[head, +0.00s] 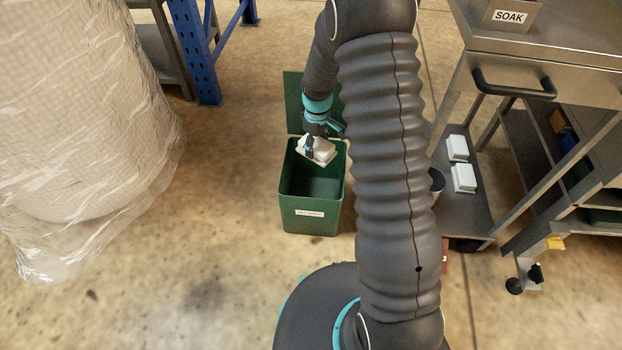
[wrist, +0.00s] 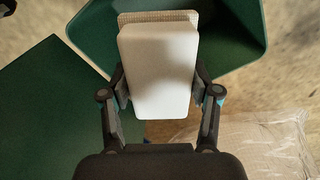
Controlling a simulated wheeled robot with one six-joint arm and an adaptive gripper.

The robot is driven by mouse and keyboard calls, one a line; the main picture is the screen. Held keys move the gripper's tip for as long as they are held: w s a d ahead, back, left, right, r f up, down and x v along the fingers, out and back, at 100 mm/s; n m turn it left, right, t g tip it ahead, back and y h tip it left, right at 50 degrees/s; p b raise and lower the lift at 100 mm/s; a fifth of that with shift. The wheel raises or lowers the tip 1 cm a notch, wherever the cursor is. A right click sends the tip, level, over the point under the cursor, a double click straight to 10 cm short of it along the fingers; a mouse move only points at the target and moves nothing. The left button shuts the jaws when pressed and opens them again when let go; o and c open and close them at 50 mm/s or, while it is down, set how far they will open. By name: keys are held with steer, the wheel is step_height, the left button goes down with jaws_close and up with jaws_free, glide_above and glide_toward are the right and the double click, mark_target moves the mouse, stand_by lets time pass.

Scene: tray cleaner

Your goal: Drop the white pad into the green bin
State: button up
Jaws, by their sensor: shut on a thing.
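The white pad (head: 320,150) is held in my gripper (head: 309,146) above the open green bin (head: 312,217). In the wrist view the pad (wrist: 158,70) sits between the two fingers of my gripper (wrist: 160,90), with a beige textured layer showing at its far edge. The bin (wrist: 248,30) shows below and beyond the pad in that view. The bin's lid (head: 293,100) stands open at the back. The pad appears over the rear part of the bin's opening; its exact height above the rim is hard to tell.
A plastic-wrapped pallet load (head: 80,130) stands at the left. A steel cart (head: 550,45) with a SOAK label is at the right, with two white pads (head: 463,178) on its lower shelf. Blue racking (head: 205,60) stands behind. Floor left of the bin is clear.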

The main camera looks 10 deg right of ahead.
step_height(320, 180, down, 6)
steer(key=b, duration=0.3)
steer(key=shift+d, duration=0.1)
steer(key=o, duration=1.1)
steer(key=shift+r, duration=0.1)
step_height(320, 180, up, 12)
steer(key=shift+f, duration=0.1)
steer(key=shift+s, duration=0.1)
